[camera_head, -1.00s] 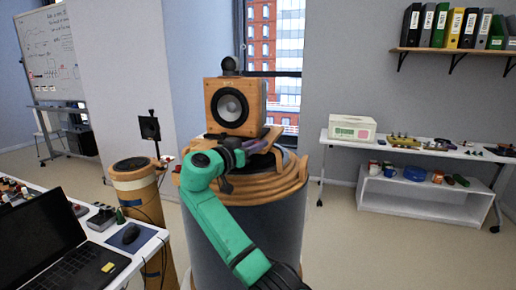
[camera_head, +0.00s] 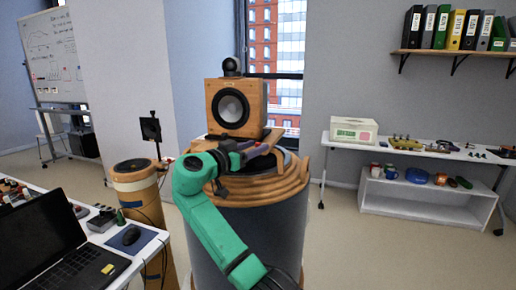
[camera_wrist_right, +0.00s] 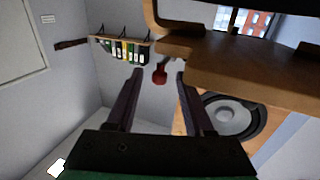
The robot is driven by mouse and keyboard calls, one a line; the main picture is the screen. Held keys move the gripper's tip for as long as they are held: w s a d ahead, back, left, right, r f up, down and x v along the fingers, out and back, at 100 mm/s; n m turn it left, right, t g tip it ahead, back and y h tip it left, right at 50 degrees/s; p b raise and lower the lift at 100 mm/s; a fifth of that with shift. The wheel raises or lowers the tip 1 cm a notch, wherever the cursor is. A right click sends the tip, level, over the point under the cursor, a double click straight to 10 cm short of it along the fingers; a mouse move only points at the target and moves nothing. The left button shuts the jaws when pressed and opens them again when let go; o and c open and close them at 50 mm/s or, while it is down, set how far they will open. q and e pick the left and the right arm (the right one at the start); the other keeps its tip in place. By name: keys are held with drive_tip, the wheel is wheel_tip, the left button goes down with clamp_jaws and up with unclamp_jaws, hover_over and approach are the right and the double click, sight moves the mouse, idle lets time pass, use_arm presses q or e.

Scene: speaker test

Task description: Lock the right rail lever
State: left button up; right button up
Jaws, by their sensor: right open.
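A red lever (camera_wrist_right: 160,73) hangs below the wooden rail (camera_wrist_right: 178,45) in the right wrist view. It lies ahead between the tips of my right gripper, with no clear contact. My right gripper (camera_head: 262,150) is open, at the right front of the wooden stand, below the speaker (camera_head: 236,106). The right lever is hidden in the head view. The wooden speaker sits on the platform on top of the wide grey drum (camera_head: 275,225). My left gripper is not in view.
Curved wooden bands (camera_head: 285,185) ring the drum top close to my right gripper. A narrower wooden column (camera_head: 135,185) stands left. A table with a laptop (camera_head: 45,235) is at front left. A white shelf table (camera_head: 430,200) stands at the right, with open floor before it.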

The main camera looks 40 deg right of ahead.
drive_tip(key=b+v, duration=0.2)
drive_tip(key=v, duration=1)
drive_tip(key=shift+a+b, duration=0.3)
drive_tip(key=shift+b, duration=0.1)
